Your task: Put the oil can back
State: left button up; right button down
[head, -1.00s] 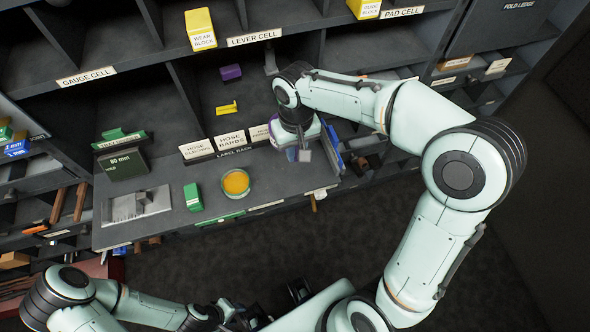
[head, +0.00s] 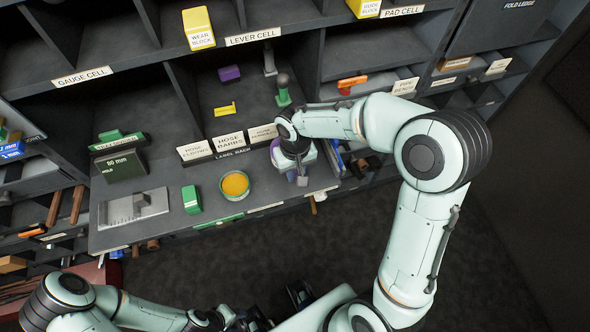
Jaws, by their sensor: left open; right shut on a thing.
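My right gripper (head: 300,180) points down over the right end of the grey shelf top, in front of the label rack (head: 232,153). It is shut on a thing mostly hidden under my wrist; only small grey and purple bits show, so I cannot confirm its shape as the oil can. No other thing in view is clearly an oil can. My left gripper (head: 232,316) is low at the bottom edge, far from the shelves, empty as far as I see.
An open tub with orange contents (head: 235,185), a green box (head: 191,199) and a grey plate (head: 134,208) stand on the shelf top. A green-based thing with a dark knob (head: 283,97) and a purple block (head: 229,73) stand in the lever cell. Dividers separate the cells.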

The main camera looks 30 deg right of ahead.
jog(key=shift+f, duration=0.15)
jog(key=c, duration=1.1)
grip_release()
jog(key=shift+o, duration=0.2)
jog(key=shift+r, duration=0.45)
notch_tip(320, 180, up, 12)
jog(key=p, duration=0.1)
jog(key=shift+f+p, duration=0.25)
jog(key=shift+p, duration=0.05)
